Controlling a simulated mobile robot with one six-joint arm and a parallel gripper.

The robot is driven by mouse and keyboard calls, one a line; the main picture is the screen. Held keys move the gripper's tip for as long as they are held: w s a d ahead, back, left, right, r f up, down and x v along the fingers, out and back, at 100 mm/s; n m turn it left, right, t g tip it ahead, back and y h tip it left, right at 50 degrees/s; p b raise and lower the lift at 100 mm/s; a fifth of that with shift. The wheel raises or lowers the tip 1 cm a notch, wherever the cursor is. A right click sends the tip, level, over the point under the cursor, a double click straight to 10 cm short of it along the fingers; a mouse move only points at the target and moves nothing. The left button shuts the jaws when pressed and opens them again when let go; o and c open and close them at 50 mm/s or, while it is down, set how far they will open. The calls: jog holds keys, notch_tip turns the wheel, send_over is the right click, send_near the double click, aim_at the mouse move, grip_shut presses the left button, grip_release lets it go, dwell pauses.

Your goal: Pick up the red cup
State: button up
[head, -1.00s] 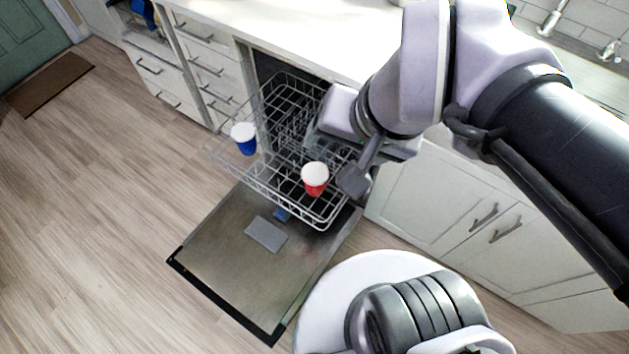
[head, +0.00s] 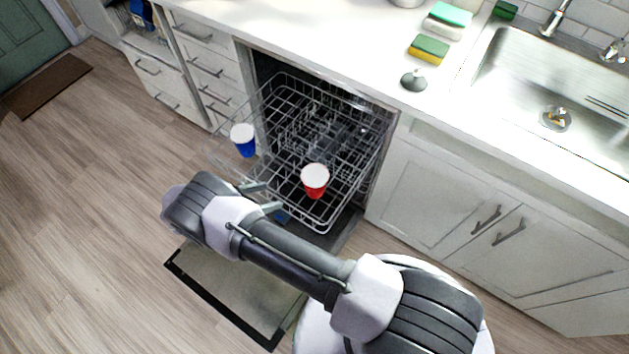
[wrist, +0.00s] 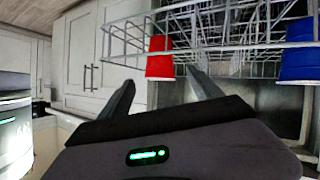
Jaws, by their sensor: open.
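The red cup (head: 315,187) sits at the front of the pulled-out dishwasher rack (head: 290,209), with its white end facing up in the head view. It also shows in the wrist view (wrist: 159,60), between and beyond the fingertips. My gripper (head: 268,197) is open and empty. In the head view it is left of and slightly below the red cup, apart from it, with its fingers pointing toward the rack. Both fingers also show in the wrist view (wrist: 160,79).
A blue cup (head: 244,141) stands at the rack's left side. The open dishwasher door (head: 235,300) lies below my arm. Sponges (head: 428,50) and a grey stopper-like item (head: 413,80) lie on the counter (head: 330,40), beside the sink (head: 510,80).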

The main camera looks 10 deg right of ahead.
aim_at(306, 187)
jog(key=b+x, duration=0.3)
jog(key=x, duration=1.3)
jog(key=shift+d+f, duration=0.15)
jog(key=shift+f, duration=0.05)
jog(key=shift+c, duration=0.4)
jog(key=shift+r, duration=0.1)
jog(key=c, duration=1.1)
jog(key=shift+c, duration=0.2)
